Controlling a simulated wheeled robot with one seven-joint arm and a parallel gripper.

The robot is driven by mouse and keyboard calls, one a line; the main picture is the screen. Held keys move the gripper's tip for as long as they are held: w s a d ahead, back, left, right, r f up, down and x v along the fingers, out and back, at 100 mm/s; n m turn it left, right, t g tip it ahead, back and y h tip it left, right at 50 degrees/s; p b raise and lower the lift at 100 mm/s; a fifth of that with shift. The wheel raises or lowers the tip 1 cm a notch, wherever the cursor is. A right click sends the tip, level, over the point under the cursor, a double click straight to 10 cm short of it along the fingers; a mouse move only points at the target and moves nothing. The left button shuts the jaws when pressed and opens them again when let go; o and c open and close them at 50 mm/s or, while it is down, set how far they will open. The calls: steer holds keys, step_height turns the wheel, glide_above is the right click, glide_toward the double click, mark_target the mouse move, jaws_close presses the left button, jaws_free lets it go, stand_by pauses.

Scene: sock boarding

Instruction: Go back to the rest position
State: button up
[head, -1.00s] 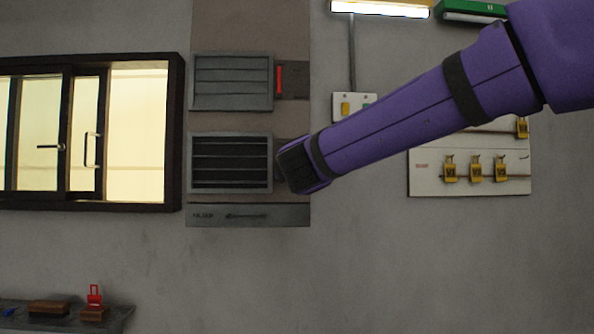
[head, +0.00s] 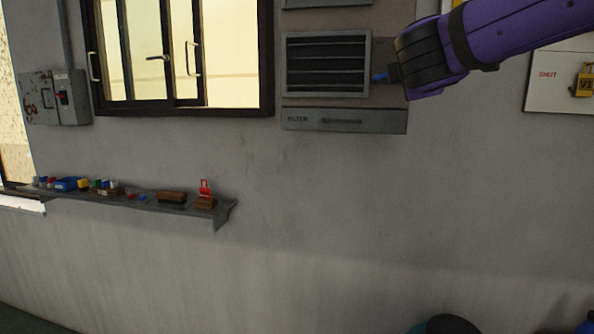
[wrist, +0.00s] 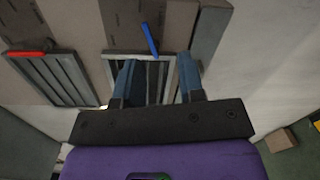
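My gripper (wrist: 157,68) shows in the wrist view with its two dark blue fingers apart and nothing held between them. A lower louvred vent (head: 326,63) with open slats is on the wall, and its blue lever (head: 380,77) sticks out at its right side. In the head view my gripper's body is just right of that lever, its fingers mostly hidden. In the wrist view the blue lever (wrist: 150,39) lies beyond the fingertips, apart from them. Another vent with a red lever (wrist: 27,54) is at the left there.
A narrow shelf (head: 150,201) with small blocks and a red padlock-like piece (head: 205,187) runs along the wall, lower left. A framed window (head: 180,55) and grey switch box (head: 55,97) are above it. A padlock board (head: 555,80) is at right. The wall below is bare.

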steer(key=s+d+f+m+g+y, duration=0.1)
steer(key=s+d+f+m+g, duration=0.4)
steer(key=s+f, duration=0.35)
steer(key=s+d+f+m+g+y, duration=0.1)
steer(key=s+d+f+m+g, duration=0.3)
steer(key=s+f+m, duration=0.45)
steer(key=s+a+f+m+g+y, duration=0.2)
steer(key=s+a+f+m+y, duration=0.1)
steer(key=s, duration=0.5)
steer(key=shift+a+f+y, duration=0.6)
steer(key=shift+a+f, duration=0.1)
steer(key=shift+f, duration=0.3)
steer(key=shift+m, duration=0.25)
